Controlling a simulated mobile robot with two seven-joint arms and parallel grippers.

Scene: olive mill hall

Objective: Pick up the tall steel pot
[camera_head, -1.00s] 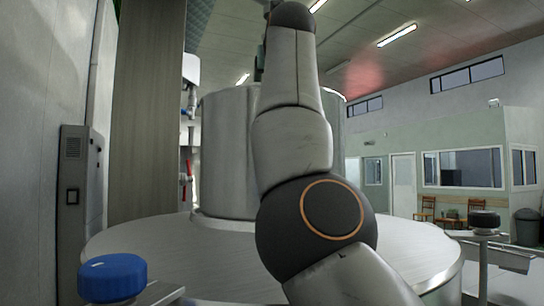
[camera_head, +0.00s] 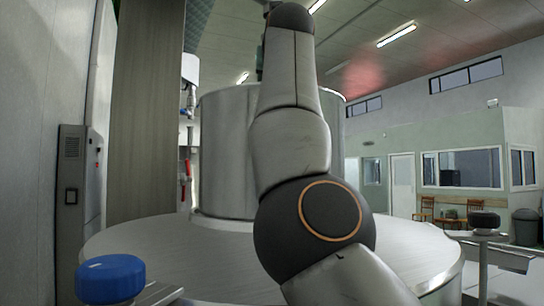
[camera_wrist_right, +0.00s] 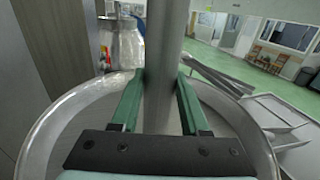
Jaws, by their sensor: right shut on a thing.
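The tall steel pot (camera_wrist_right: 165,62) shows in the right wrist view as a smooth, grey upright body. My right gripper (camera_wrist_right: 160,98) has its green fingers on either side of it and is shut on it. The pot's top runs out of the picture. Its lower end is hidden by the gripper, so I cannot tell whether it touches anything below. In the head view my right arm hides the gripper and the pot. My left gripper is not in view.
A wide steel drum (camera_head: 225,150) stands on a round steel top (camera_head: 160,245) behind my arm. A blue knob (camera_head: 110,279) is at the front left, a black knob (camera_head: 484,219) at the right. A steel can (camera_wrist_right: 122,45) stands beyond the wide round rim (camera_wrist_right: 262,150).

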